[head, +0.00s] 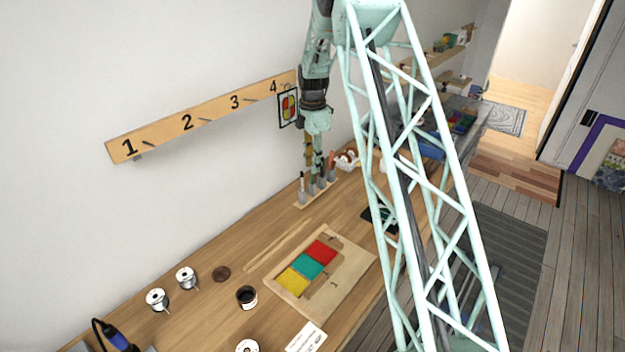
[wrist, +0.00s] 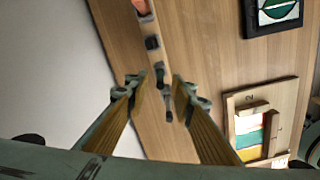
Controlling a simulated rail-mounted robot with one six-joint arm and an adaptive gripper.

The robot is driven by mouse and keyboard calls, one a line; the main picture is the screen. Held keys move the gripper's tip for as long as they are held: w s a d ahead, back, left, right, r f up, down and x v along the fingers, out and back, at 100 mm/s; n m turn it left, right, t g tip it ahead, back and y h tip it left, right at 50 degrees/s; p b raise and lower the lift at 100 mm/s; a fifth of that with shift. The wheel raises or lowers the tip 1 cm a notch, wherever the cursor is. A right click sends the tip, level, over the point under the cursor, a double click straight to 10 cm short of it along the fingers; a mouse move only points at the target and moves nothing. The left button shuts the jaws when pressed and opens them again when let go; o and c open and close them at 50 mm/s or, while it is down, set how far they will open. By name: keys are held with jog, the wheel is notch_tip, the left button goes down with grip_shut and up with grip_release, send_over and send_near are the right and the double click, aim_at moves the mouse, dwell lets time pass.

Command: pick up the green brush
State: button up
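My gripper (head: 314,170) hangs fingers down over a small wooden brush rack (head: 302,205) at the back of the bench. In the wrist view my gripper (wrist: 159,84) is open, with its two fingers apart on either side of the rack (wrist: 147,25). Several upright brushes stand in the rack, seen nearly end-on as dark shapes between the fingertips. One brush with a red-orange handle (head: 331,160) stands at the rack's far end. I cannot pick out the green brush with certainty; my pale green fingers cover part of the row. No brush is visibly gripped.
A wooden board with red, green and yellow tiles (head: 352,277) lies in the bench's middle. A numbered rail (head: 205,117) with a small colourful picture (head: 288,107) is on the wall behind.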

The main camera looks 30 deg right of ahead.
aim_at(313, 180)
jog(key=shift+f, duration=0.1)
dwell(0.3)
jog(key=shift+f, duration=2.75)
jog(key=c, duration=0.7)
